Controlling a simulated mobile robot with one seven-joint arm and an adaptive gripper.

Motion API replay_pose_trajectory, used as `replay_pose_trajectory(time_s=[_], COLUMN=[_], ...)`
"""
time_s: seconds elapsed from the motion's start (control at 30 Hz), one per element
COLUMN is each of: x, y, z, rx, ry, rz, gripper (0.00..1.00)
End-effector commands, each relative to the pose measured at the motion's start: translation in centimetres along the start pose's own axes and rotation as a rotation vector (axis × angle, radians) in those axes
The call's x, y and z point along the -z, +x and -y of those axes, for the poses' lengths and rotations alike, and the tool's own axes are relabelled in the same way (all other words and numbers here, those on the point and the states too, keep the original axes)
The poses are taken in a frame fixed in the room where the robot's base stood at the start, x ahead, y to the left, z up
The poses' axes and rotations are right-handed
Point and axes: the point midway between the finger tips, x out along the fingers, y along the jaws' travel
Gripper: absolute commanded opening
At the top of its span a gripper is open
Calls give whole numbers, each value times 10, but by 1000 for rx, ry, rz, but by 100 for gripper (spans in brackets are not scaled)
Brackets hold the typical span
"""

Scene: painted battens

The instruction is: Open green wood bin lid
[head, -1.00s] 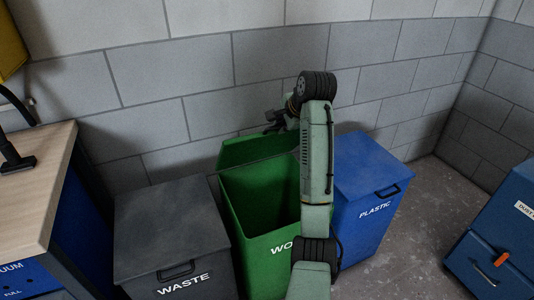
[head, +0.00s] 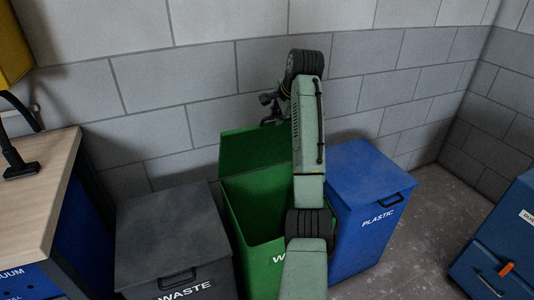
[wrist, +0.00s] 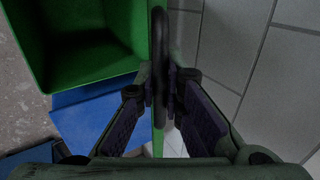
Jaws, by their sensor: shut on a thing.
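The green wood bin (head: 256,256) stands between the grey and blue bins, with its opening showing. Its green lid (head: 250,150) is raised at the back, close to upright near the wall. My gripper (head: 270,112) is at the lid's top edge, partly hidden by my arm, which also covers part of the bin's front and label. In the wrist view, my gripper (wrist: 161,92) is shut on the dark lid handle (wrist: 159,38). The lid shows nearly edge-on there, and the open bin (wrist: 72,86) is to its left.
A grey WASTE bin (head: 170,235) stands left and a blue PLASTIC bin (head: 365,178) right, both with lids down. The block wall (head: 180,70) is close behind the lid. A wooden-topped bench (head: 40,190) is at far left, a blue cabinet (head: 500,245) at far right.

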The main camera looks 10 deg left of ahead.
Motion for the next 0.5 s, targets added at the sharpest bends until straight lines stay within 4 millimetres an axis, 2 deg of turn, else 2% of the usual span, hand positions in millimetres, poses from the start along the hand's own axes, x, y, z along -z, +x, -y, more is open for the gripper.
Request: replay_pose_trajectory(time_s=[0.33,0.5], x=[-1,0], y=[4,6], z=[43,56], rx=[-73,-99], ry=[0,1], rz=[0,0], gripper=[0,0])
